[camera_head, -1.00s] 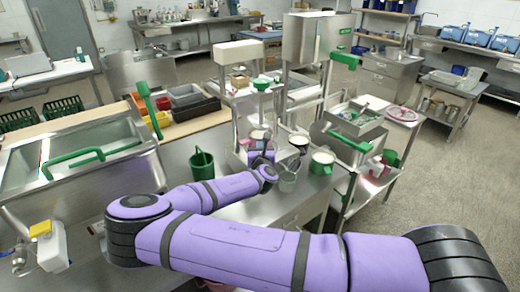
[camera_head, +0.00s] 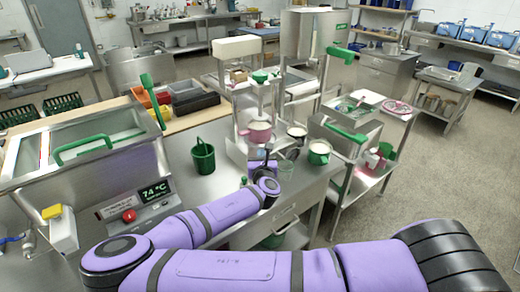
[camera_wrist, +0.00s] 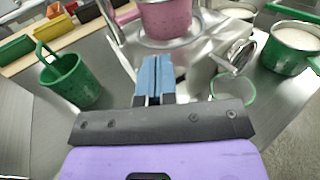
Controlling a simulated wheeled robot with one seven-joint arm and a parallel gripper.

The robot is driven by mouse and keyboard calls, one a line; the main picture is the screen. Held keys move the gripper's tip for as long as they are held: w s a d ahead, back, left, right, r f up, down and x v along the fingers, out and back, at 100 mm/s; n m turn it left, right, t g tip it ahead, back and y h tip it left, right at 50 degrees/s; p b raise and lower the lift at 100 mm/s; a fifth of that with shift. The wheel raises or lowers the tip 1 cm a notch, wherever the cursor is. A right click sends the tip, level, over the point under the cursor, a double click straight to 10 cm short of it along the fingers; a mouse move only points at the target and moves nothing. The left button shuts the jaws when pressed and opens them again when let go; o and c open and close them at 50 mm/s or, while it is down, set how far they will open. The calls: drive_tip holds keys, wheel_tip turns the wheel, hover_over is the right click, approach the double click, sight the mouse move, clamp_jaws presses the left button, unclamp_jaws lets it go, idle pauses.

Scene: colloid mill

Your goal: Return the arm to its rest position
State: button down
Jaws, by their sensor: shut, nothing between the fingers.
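My gripper (camera_head: 266,160) is over the steel counter (camera_head: 226,184), in front of the mill stand. In the wrist view its blue fingers (camera_wrist: 155,78) are together with nothing between them. A pink pot (camera_head: 258,132) sits on the mill stand, just beyond the fingertips; it also shows in the wrist view (camera_wrist: 168,18). My purple arm bends across the front of the counter.
A green bucket (camera_head: 203,157) stands left of my gripper. A clear cup (camera_head: 286,169) and a green pot with pale contents (camera_head: 319,153) stand to the right. A sink unit with a 74 °C display (camera_head: 154,190) and red button (camera_head: 129,215) is at the left.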

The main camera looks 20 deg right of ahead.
drive_tip(key=s+d+f+m+g+h, duration=0.2)
drive_tip(key=s+d+m+g, duration=0.3)
drive_tip(key=s+m+g, duration=0.8)
drive_tip(key=s+a+r+m+y, duration=0.2)
drive_tip(key=s+r+m+y, duration=0.15)
drive_tip(key=r+m, duration=0.6)
drive_tip(key=s+a+r+m+y, duration=0.15)
drive_tip(key=r+m+y, duration=0.35)
drive_tip(key=r, duration=0.9)
drive_tip(key=s+d+r+m, duration=0.2)
drive_tip(key=s+r, duration=0.5)
drive_tip(key=s, duration=0.2)
drive_tip(key=s+d+r+m+h, duration=0.1)
drive_tip(key=s+d+r+m, duration=0.1)
drive_tip(key=s+r, duration=0.6)
drive_tip(key=shift+s+m+t, duration=0.4)
drive_tip(key=shift+s+m, duration=0.25)
drive_tip(key=shift+s, duration=0.45)
